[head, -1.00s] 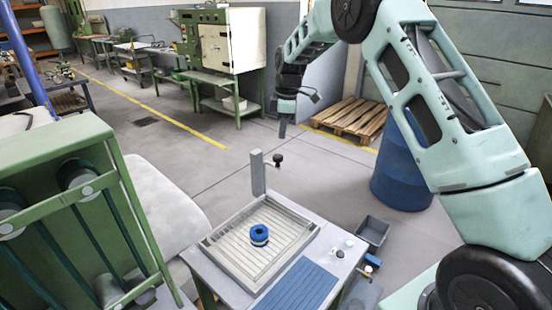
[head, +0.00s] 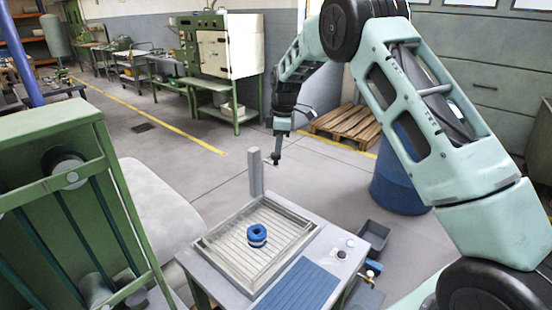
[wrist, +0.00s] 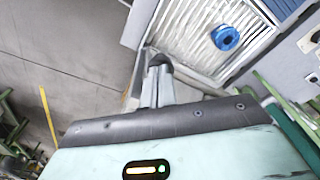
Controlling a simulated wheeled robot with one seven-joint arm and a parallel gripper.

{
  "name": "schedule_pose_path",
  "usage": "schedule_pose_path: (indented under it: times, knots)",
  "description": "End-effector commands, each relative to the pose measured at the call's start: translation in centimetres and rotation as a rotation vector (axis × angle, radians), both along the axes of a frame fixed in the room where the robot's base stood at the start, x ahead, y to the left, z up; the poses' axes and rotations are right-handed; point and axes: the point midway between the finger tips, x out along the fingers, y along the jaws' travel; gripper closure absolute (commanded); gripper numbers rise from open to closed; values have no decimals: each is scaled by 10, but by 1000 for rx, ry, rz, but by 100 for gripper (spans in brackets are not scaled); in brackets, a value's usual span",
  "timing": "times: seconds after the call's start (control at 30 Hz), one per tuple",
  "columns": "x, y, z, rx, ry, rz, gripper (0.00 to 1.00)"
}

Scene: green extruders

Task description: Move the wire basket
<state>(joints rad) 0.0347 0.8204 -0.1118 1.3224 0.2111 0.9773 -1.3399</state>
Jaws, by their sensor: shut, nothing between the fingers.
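The wire basket (head: 222,262) appears as a shallow rectangular grey tray with a slatted bottom, lying on a small table. A blue ring-shaped roll (head: 257,234) sits inside it. The basket (wrist: 192,32) and blue roll (wrist: 226,38) also show at the upper right of the wrist view. My gripper (head: 276,160) points down beyond the basket's far side, close to the upright grey post (head: 256,175) in the picture. Its fingers (wrist: 158,78) look closed together and empty, apart from the basket. Whether it touches the post is unclear.
A blue ribbed mat (head: 297,287) and small round items (head: 342,254) share the table (head: 330,240). A dark bin (head: 372,236) and blue barrel (head: 402,175) stand to the right. A green machine frame (head: 110,160) is at left. Open floor (head: 200,175) lies beyond.

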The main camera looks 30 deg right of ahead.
Motion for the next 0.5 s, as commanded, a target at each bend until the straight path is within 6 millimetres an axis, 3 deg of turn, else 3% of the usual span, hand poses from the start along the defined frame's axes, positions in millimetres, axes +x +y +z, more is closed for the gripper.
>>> schedule_pose_path:
  times: [0.23, 0.5]
  knots:
    - [0, 1, -6, 1, 2, 0, 100]
    - [-1, 1, -38, 2, 3, 1, 100]
